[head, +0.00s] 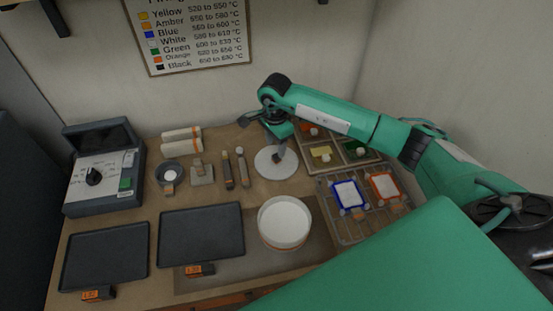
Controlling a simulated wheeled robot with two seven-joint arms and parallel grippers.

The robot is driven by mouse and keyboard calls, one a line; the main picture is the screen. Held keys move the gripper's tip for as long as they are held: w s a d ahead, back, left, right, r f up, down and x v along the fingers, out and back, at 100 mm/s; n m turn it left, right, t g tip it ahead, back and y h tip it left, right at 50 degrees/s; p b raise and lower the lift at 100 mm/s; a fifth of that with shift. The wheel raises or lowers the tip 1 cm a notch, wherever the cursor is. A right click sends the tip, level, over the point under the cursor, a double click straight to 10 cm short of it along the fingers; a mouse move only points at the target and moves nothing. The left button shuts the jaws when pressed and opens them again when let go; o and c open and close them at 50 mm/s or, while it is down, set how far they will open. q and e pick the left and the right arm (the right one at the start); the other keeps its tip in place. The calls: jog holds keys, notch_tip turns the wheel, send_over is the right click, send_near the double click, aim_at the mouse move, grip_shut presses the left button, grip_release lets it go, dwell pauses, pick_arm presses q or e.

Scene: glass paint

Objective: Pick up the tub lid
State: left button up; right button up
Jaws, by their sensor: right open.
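The tub lid appears to be the flat white disc (266,166) lying on the table behind the white tub (284,226). A small dark upright piece stands at the disc's middle; I cannot tell if it is a handle or part of my gripper. The tub is round with a white top face. My right gripper (268,130) is open, over the far side of the disc, and its arm comes in from the right. Whether it touches the disc is unclear. My left gripper is not in view.
A wire rack (334,228) with blue-framed and orange-framed panels and a tray of coloured pieces (324,152) lie to the right. Dark trays (202,234) are at the front left, a control box (103,172) behind them. Small tools and white rolls (182,133) stand left of the disc.

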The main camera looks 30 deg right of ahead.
aim_at(276, 155)
jog(key=shift+f+p, duration=0.35)
jog(key=shift+p, duration=0.05)
jog(key=f+p, duration=0.2)
jog(key=f, duration=0.1)
jog(key=shift+d+f, duration=0.1)
jog(key=shift+d, duration=0.1)
jog(key=shift+w+f, duration=0.1)
jog(key=shift+f, duration=0.4)
grip_shut()
